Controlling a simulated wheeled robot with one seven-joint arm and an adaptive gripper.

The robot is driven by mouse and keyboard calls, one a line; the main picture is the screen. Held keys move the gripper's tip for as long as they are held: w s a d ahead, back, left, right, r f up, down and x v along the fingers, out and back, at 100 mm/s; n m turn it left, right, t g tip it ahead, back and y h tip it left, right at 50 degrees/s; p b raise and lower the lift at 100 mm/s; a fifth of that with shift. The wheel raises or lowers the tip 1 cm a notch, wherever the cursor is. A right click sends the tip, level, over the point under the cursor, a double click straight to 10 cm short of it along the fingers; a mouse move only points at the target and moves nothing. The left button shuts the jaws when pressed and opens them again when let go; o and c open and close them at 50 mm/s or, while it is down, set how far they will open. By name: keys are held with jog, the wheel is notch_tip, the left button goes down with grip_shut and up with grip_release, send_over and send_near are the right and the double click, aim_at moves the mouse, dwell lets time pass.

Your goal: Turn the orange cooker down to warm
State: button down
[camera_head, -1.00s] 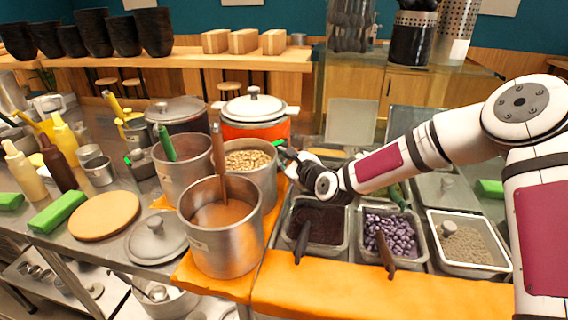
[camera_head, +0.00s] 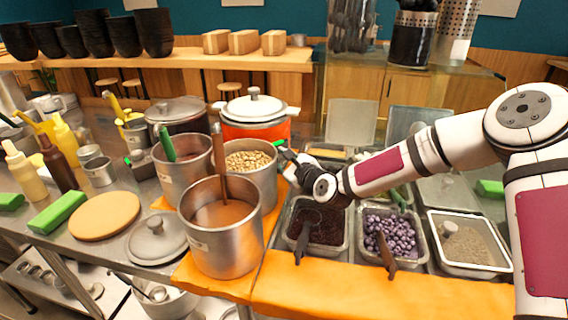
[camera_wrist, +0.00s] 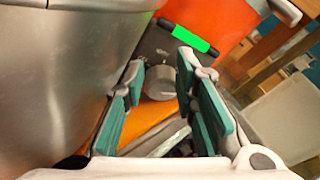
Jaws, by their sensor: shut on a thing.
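The orange cooker (camera_head: 238,131) stands at the back middle of the counter with a white lid and side handles. Its orange body also shows in the wrist view (camera_wrist: 218,24). A dark control panel with a bright green strip (camera_wrist: 190,38) is on its front, and a round grey knob (camera_wrist: 160,83) sits below the strip. My gripper (camera_wrist: 159,78) has its teal-padded fingers on either side of the knob, shut on it. In the head view my gripper (camera_head: 287,158) is at the cooker's front right. The knob is hidden there, and no setting marks are readable.
A steel pot of beans (camera_head: 262,187) stands close to the left of my gripper; its wall (camera_wrist: 60,75) fills the wrist view's left side. A pot of brown liquid (camera_head: 222,248) stands in front. Trays of toppings (camera_head: 348,240) lie below my arm.

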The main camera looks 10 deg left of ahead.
jog(key=shift+s+a+f+g, duration=0.1)
jog(key=shift+s+a+g, duration=0.2)
jog(key=shift+s+a, duration=0.55)
jog(key=shift+s+d+f+p, duration=0.1)
jog(key=shift+d+p, duration=0.1)
jog(key=shift+p, duration=0.2)
jog(key=s+d, duration=0.1)
jog(key=s+d+p, duration=0.1)
jog(key=d, duration=0.1)
jog(key=s+d+p, duration=0.1)
jog(key=shift+d, duration=0.25)
jog(key=shift+w, duration=0.1)
jog(key=shift+r, duration=0.2)
